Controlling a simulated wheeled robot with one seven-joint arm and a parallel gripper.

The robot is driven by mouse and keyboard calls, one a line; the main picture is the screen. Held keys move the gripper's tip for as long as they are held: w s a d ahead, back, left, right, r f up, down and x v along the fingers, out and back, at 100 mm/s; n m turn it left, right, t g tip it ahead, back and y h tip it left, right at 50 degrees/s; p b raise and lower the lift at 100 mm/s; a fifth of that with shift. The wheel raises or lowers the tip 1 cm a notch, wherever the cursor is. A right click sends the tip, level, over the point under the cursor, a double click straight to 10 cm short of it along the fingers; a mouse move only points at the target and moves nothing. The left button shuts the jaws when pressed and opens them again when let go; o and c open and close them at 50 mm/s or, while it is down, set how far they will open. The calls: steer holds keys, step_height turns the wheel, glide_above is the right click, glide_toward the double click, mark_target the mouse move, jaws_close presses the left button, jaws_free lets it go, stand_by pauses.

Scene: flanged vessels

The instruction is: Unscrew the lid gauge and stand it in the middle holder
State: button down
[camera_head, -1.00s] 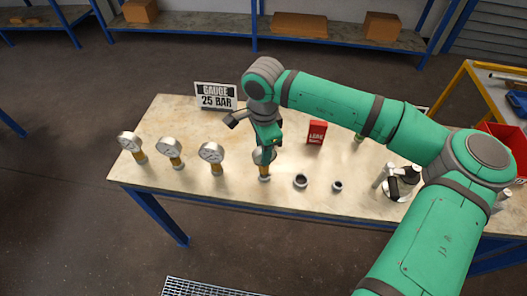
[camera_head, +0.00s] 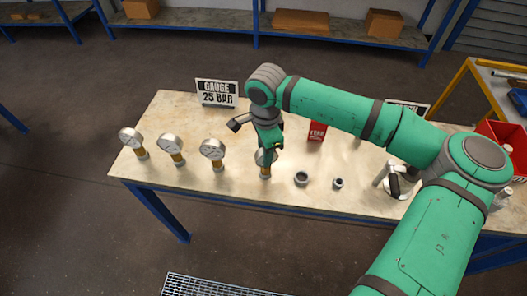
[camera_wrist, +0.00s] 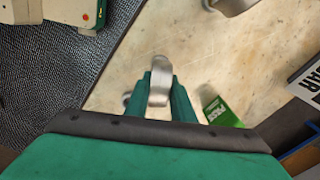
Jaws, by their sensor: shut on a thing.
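My gripper (camera_head: 267,150) is shut on a round silver gauge with a brass stem (camera_head: 265,171), at the right end of a row of gauges. The gauge is upright at the table's front. Whether its foot rests in a holder or hangs just above the table, I cannot tell. In the wrist view the gauge's silver case (camera_wrist: 160,64) shows edge-on between the fingers. Three similar gauges stand to the left: far left (camera_head: 131,139), second (camera_head: 171,147) and third (camera_head: 212,152). Two dark-mouthed rings, one larger (camera_head: 301,179) and one smaller (camera_head: 338,184), lie right of my gripper.
A metal vessel fitting (camera_head: 394,181) stands farther right, partly behind my arm. A "GAUGE 25 BAR" sign (camera_head: 217,93) and a red box (camera_head: 317,131) stand behind. A green PASS box (camera_wrist: 218,109) shows in the wrist view. The back left table (camera_head: 170,110) is clear.

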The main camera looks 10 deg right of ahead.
steer(key=c, duration=1.4)
jaws_free()
steer(key=shift+a+f, duration=0.1)
steer(key=shift+c, duration=0.2)
step_height(320, 180, up, 10)
steer(key=shift+w+r, duration=0.1)
steer(key=shift+r, duration=0.3)
